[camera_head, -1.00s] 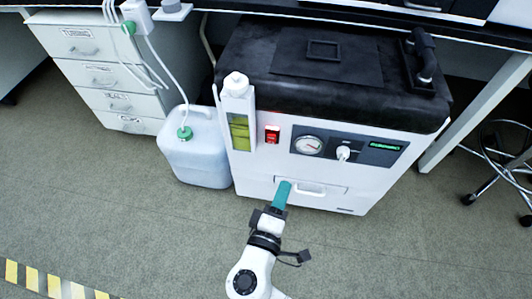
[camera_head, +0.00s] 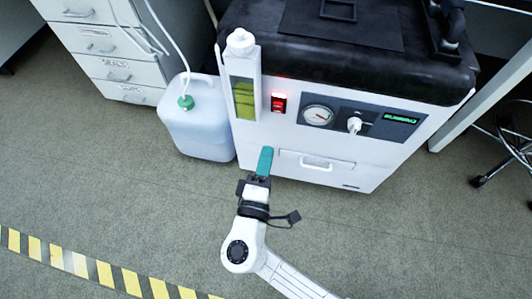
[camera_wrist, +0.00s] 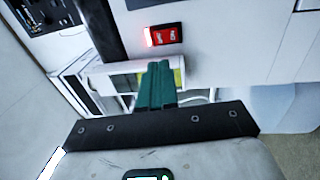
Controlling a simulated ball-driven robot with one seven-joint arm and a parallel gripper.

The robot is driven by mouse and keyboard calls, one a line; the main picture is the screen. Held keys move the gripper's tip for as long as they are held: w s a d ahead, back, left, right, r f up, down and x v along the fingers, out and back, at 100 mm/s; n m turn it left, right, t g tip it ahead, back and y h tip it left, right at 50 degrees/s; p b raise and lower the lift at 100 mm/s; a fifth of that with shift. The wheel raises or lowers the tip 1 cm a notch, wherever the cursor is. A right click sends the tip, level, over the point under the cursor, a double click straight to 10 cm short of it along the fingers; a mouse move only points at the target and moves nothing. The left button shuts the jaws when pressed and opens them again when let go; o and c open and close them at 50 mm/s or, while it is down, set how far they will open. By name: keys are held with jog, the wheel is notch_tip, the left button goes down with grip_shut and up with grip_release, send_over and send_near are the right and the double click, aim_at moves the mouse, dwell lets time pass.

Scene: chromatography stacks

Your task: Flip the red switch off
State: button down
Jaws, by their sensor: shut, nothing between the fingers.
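The red switch (camera_head: 279,102) sits on the white front of the machine, between the bottle of yellow-green liquid and the round gauge. A red glow shows at its upper end in the head view. In the wrist view the red switch (camera_wrist: 167,34) lies just beyond the fingertips, with a bright red light at its left end. My gripper (camera_head: 265,152) has teal fingers, shut together and empty, below the switch and apart from it. The shut fingers also show in the wrist view (camera_wrist: 158,68). Nothing hides the switch in either view.
A gauge (camera_head: 318,116) and a white knob (camera_head: 354,125) are right of the switch. The yellow-green bottle (camera_head: 244,95) stands close on its left. A drawer handle (camera_head: 316,165) juts out lower right. A white jug (camera_head: 197,125) stands on the floor at left.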

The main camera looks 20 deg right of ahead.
jog(key=b, duration=0.2)
send_near(278, 106)
jog(key=x, duration=0.5)
jog(key=shift+d+f, duration=0.1)
jog(key=shift+f, duration=0.05)
jog(key=shift+x, duration=0.9)
jog(key=shift+w+d+b, duration=0.1)
jog(key=shift+w+b, duration=0.1)
jog(key=shift+b, duration=0.25)
